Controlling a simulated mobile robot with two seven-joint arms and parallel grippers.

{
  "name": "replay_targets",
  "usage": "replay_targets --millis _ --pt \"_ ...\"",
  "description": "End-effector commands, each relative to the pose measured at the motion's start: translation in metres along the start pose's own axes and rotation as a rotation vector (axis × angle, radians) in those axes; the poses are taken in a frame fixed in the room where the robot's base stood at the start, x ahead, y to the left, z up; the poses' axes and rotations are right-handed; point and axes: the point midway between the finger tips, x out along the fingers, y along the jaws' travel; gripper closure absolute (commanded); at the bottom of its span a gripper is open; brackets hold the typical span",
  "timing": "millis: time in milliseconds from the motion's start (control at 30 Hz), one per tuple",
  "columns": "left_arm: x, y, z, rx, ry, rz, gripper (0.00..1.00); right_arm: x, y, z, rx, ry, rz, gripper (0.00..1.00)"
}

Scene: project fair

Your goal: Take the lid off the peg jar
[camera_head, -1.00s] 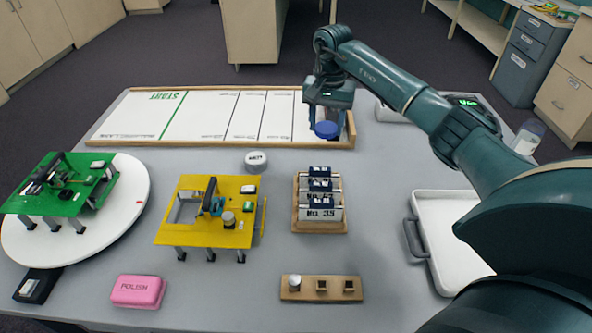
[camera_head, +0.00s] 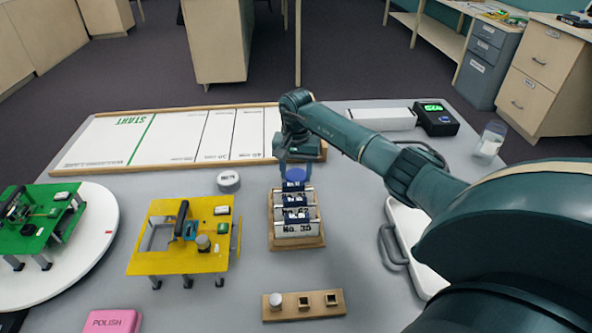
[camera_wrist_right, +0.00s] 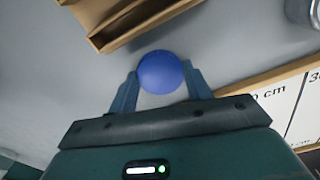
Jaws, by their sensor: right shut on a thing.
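My right gripper (camera_head: 296,158) is shut on a round blue lid (camera_head: 296,174), held just behind the wooden card rack (camera_head: 297,243). In the right wrist view the lid (camera_wrist_right: 161,72) sits between the two fingertips of the gripper (camera_wrist_right: 160,76), with grey table around it. A clear jar (camera_head: 490,140), which looks like the peg jar, stands at the far right of the table, well apart from the gripper. No blue lid shows on it; its contents are too small to tell. My left gripper is not in view.
A white track board (camera_head: 180,138) with a wooden rim lies behind. A round tin (camera_head: 228,180), a yellow stand (camera_head: 165,258) and a wooden peg block (camera_head: 304,305) are nearby. A white tray (camera_head: 405,235) and black display box (camera_head: 436,118) are at right.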

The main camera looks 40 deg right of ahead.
Motion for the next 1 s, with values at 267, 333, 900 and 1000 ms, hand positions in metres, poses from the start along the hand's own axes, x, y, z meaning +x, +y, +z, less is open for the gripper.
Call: replay_targets --millis 267,333,900,1000 --pt "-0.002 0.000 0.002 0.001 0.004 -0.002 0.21 0.002 0.000 0.000 0.000 0.000 0.000 0.42" --pt "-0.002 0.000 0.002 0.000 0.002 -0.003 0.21 0.002 0.000 0.000 0.000 0.000 0.000 0.36" --pt "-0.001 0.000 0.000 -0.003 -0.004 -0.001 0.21 -0.027 0.000 -0.001 -0.002 0.005 -0.001 0.29" --pt "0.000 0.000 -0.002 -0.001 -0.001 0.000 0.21 -0.050 0.000 -0.002 -0.001 0.005 -0.002 0.29"
